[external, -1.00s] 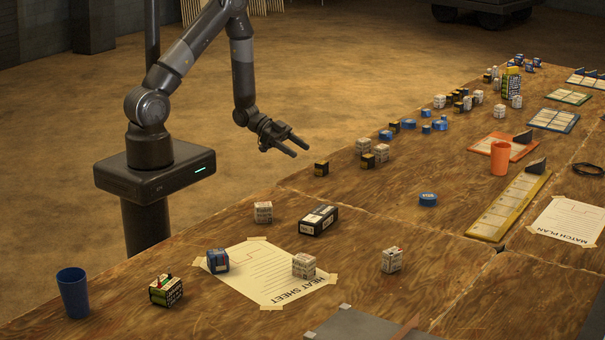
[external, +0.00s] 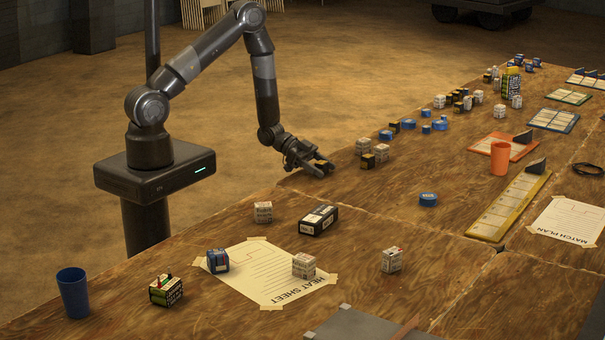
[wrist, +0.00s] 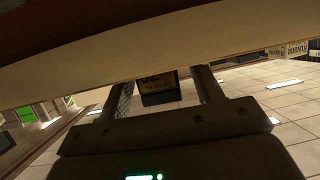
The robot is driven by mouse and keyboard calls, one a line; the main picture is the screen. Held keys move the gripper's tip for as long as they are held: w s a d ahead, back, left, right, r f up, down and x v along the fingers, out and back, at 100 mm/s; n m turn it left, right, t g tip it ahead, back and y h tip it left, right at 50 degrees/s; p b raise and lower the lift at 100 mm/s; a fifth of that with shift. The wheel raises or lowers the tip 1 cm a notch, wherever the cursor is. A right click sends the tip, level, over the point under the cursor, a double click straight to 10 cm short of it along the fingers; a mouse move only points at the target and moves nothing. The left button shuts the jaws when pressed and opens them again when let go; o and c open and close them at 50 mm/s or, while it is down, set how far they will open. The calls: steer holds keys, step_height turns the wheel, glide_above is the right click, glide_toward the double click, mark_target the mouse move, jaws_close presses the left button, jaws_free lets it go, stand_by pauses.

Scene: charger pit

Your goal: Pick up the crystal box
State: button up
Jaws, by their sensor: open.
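A small black box with a yellow label (wrist: 158,83) stands between the two fingers of my gripper in the wrist view. Its print is inverted and too small to read in full, so I cannot confirm it is the crystal box. In the wrist view the fingers (wrist: 163,88) show gaps to the box.
Pale boxes (external: 363,146) and another small black box (external: 368,161) stand just right of my gripper. A larger black box (external: 319,220) and a pale box (external: 263,212) lie nearer the camera. A blue tin (external: 428,199) sits further right. Bare wood lies between them.

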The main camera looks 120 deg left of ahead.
mark_target(321, 163)
steer(key=c, duration=1)
steer(key=shift+c, duration=0.3)
steer(key=shift+r, duration=0.15)
steer(key=shift+r, duration=0.55)
steer(key=r, duration=0.3)
steer(key=shift+w+d+r, duration=0.1)
steer(key=shift+d+r, duration=0.05)
steer(key=shift+d, duration=0.1)
steer(key=w+d+r, duration=0.2)
steer(key=d+r, duration=0.4)
steer(key=d, duration=0.5)
steer(key=w+d+r+m+h, duration=0.1)
steer(key=w+d+r, duration=0.1)
steer(key=w+d, duration=0.3)
steer(key=w+d+r+m+h, duration=0.1)
steer(key=w+d, duration=0.5)
steer(key=d, duration=0.7)
steer(key=w+d+r+m+h, duration=0.2)
steer(key=w+d, duration=0.4)
steer(key=d, duration=0.3)
step_height(321, 163, up, 3)
steer(key=shift+d+f+g+h, duration=0.1)
steer(key=shift+d+g+h, duration=0.15)
steer(key=shift+h, duration=0.25)
